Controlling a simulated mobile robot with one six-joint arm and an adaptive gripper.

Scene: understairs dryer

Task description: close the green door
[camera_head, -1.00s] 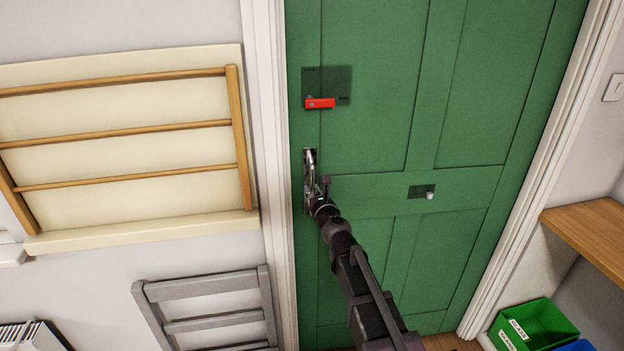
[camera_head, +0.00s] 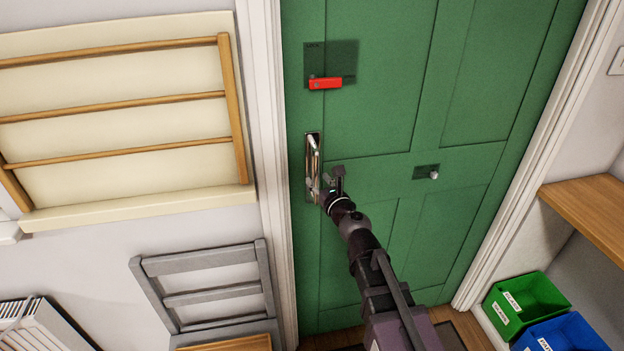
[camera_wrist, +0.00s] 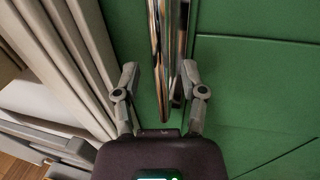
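The green door (camera_head: 385,110) stands in its white frame, its left edge right along the left jamb; it looks shut or nearly so, but I cannot tell if it is latched. An upright chrome pull handle (camera_head: 313,160) is on its left side. My gripper (camera_head: 327,182) is at the lower part of this handle. In the wrist view, the two fingers of my gripper (camera_wrist: 162,85) are spread apart, with the chrome handle (camera_wrist: 166,55) between them and a gap on each side.
A red latch (camera_head: 325,83) is above the handle and a small knob (camera_head: 433,175) to its right. A wooden drying rack (camera_head: 120,105) and grey folded chair (camera_head: 210,290) are at left. Green (camera_head: 525,300) and blue (camera_head: 565,333) bins and a wooden shelf (camera_head: 590,215) are at right.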

